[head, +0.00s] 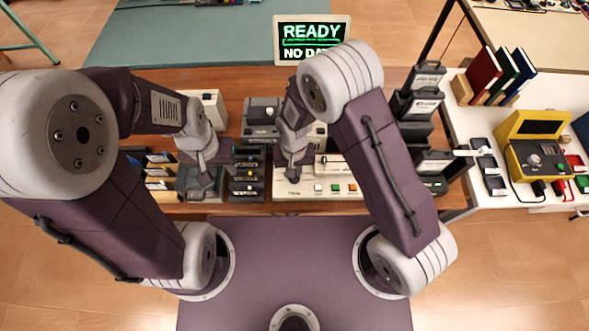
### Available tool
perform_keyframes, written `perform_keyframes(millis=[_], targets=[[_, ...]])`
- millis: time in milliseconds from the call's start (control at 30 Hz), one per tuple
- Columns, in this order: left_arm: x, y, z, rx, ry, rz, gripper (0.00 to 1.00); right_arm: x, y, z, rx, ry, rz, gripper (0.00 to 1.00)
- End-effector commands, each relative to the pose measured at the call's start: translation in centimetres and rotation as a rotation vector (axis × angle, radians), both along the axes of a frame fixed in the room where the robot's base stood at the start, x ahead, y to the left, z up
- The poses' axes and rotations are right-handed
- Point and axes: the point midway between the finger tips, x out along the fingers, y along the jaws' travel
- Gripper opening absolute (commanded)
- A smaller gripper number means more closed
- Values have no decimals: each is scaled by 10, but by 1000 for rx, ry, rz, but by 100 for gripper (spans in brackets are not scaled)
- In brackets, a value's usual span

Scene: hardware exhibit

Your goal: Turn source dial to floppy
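A pale control panel (318,191) with white, green and orange buttons lies along the front edge of the wooden bench. I cannot make out the source dial; my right arm covers part of the panel. My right gripper (293,174) points down over the panel's left part, and I cannot tell whether it touches anything. My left gripper (205,180) points down over a grey tray left of the small black drawers. The fingertips of both grippers are too small to read as open or shut.
Small black drawer units (247,185) stand between my grippers. Folders (160,170) are at the left. Dark stacked devices (421,95) stand right of my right arm. A white side table holds books (492,75) and a yellow device (537,150).

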Motion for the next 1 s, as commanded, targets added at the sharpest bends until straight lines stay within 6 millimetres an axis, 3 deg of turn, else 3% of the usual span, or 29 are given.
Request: perform_keyframes(millis=[600,1000], targets=[[0,0,6,0,0,0,36,-2,4,1,1,1,576,0],[0,0,8,0,0,0,36,-3,5,1,1,1,846,0]])
